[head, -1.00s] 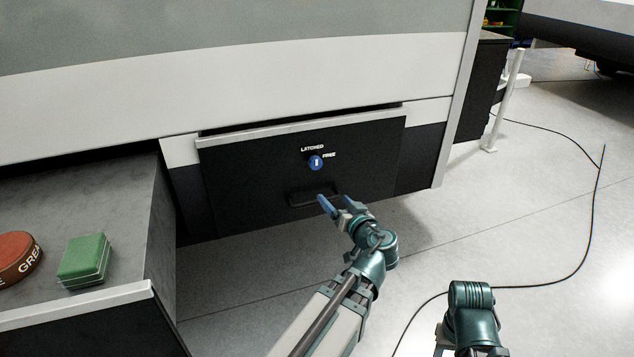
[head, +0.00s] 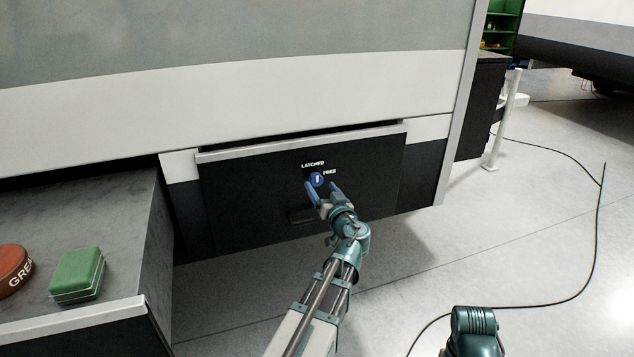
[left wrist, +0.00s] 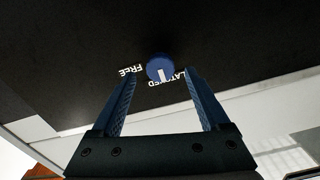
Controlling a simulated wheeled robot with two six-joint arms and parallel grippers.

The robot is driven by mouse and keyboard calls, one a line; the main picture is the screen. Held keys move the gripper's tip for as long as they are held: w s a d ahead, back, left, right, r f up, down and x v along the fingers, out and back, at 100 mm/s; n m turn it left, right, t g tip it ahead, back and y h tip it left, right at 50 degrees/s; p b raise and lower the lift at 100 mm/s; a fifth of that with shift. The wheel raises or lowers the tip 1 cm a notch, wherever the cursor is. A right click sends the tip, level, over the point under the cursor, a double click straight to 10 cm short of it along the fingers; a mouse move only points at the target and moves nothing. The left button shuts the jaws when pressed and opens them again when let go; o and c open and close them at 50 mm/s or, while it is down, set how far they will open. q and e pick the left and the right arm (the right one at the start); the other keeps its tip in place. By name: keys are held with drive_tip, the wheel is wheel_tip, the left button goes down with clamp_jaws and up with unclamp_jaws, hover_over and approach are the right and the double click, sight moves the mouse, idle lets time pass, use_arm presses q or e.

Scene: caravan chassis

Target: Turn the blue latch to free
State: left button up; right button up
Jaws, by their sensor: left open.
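The round blue latch (head: 317,179) sits on the dark front panel (head: 250,200), with "LATCHED" printed above it and "FREE" to its right. Its white mark stands nearly upright, toward "LATCHED". In the left wrist view the latch (left wrist: 159,66) lies ahead, between the lines of the two fingers. My left gripper (head: 322,188) is open, its blue fingertips near the latch, one on either side in the picture. I cannot tell whether they touch it. My right gripper is out of view; only part of that arm shows at the bottom right.
A dark handle (head: 302,215) sits below the latch, partly hidden by my left gripper. A grey bench (head: 110,215) at the left holds a green box (head: 77,274) and a red-brown round tin (head: 14,268). A cable (head: 575,290) lies on the open floor at right.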

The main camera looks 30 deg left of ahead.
sight(317, 182)
use_arm(q)
drive_tip(key=shift+x, duration=2.15)
clamp_jaws()
